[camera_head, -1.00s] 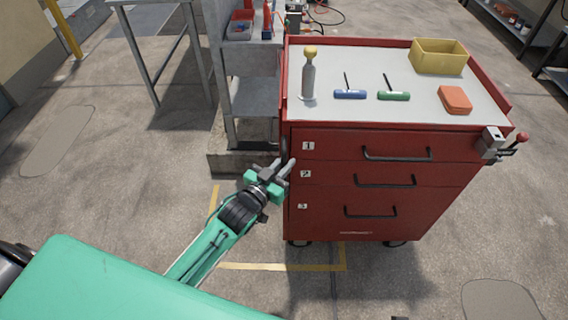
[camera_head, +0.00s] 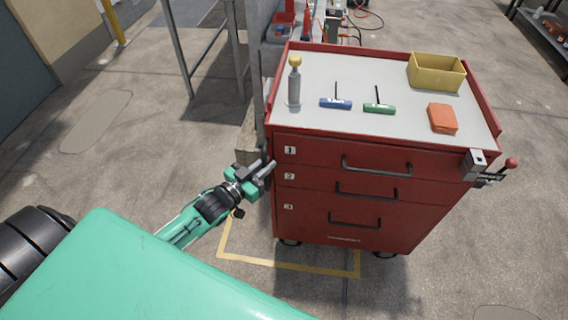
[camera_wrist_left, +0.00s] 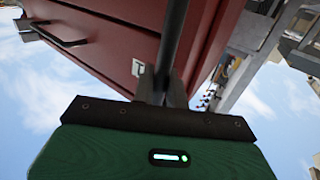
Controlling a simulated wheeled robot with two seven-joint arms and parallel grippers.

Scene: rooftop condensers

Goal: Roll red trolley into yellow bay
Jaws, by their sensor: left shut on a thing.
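The red trolley (camera_head: 340,215) stands upright in the head view, with numbered drawers facing me. Yellow floor lines (camera_head: 285,264) outline the bay, partly hidden under the trolley. The trolley's front left caster (camera_head: 290,242) is inside the outline; its front right caster (camera_head: 383,255) is to the right of the right-hand line. My left gripper (camera_head: 268,170) is at the trolley's left side. The left wrist view shows its fingers (camera_wrist_left: 162,95) shut on a dark bar (camera_wrist_left: 173,40) beside the red body, apparently the trolley's handle. My right gripper is out of view.
On the trolley's top are a yellow-capped bottle (camera_head: 294,85), blue (camera_head: 335,103) and green (camera_head: 379,107) T-handle tools, a yellow bin (camera_head: 437,72) and an orange block (camera_head: 442,118). A workbench (camera_head: 256,90) stands close behind on the left. The floor to the right is clear.

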